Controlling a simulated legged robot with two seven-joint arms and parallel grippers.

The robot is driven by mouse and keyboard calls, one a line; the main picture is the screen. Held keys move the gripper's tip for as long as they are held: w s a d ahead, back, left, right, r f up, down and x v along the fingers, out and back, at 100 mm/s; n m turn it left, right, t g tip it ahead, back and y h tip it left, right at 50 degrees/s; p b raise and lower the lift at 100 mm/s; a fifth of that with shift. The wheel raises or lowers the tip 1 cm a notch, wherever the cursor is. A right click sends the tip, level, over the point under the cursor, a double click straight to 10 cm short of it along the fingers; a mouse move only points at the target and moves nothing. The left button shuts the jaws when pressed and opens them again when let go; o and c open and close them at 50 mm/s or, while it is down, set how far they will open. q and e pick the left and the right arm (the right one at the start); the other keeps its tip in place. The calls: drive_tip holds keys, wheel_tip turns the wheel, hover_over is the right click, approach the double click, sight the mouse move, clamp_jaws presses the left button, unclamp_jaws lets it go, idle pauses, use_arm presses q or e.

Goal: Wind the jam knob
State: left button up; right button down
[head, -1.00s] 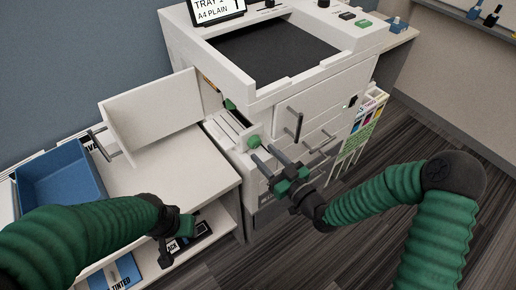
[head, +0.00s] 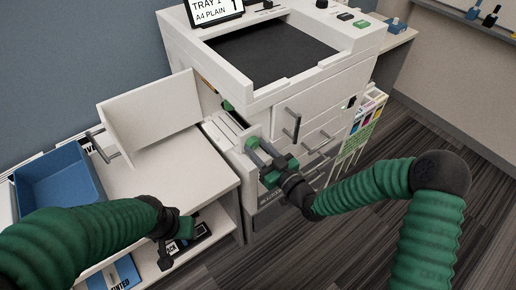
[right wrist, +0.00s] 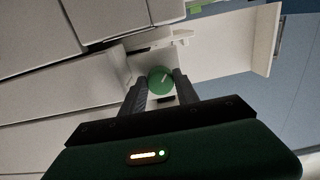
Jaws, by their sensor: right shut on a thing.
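The green round jam knob (right wrist: 161,80) sits on the front of the white copier (head: 290,83), with a pale mark on its face. It shows in the head view (head: 252,143), partly covered by the fingers. My right gripper (head: 258,149) is at the knob with one finger on each side, shut on it; the right wrist view shows the fingers (right wrist: 160,88) flanking it. My left gripper (head: 176,250) hangs over the lower shelf at the left, away from the copier; its jaw gap is not clear.
An open white side door (head: 155,115) stands left of the knob. Another green part (head: 227,105) shows inside the opening. A blue tray (head: 60,185) is on the side table. Drawer handles (head: 292,124) stick out right of the knob. Toner-coloured labels hang farther right.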

drive_tip(key=shift+m, duration=0.3)
drive_tip(key=m+p, duration=0.1)
drive_tip(key=m, duration=0.2)
drive_tip(key=shift+r+p, duration=0.15)
drive_tip(key=shift+p, duration=0.15)
drive_tip(key=m+p, duration=0.1)
drive_tip(key=m, duration=0.4)
drive_tip(key=m+p, duration=0.1)
drive_tip(key=m, duration=0.2)
drive_tip(key=shift+m, duration=0.3)
drive_tip(key=shift+m+p, duration=0.45)
drive_tip(key=shift+m, duration=1.45)
drive_tip(key=c, duration=1.3)
unclamp_jaws()
drive_tip(key=shift+c, duration=0.2)
drive_tip(key=shift+o, duration=0.7)
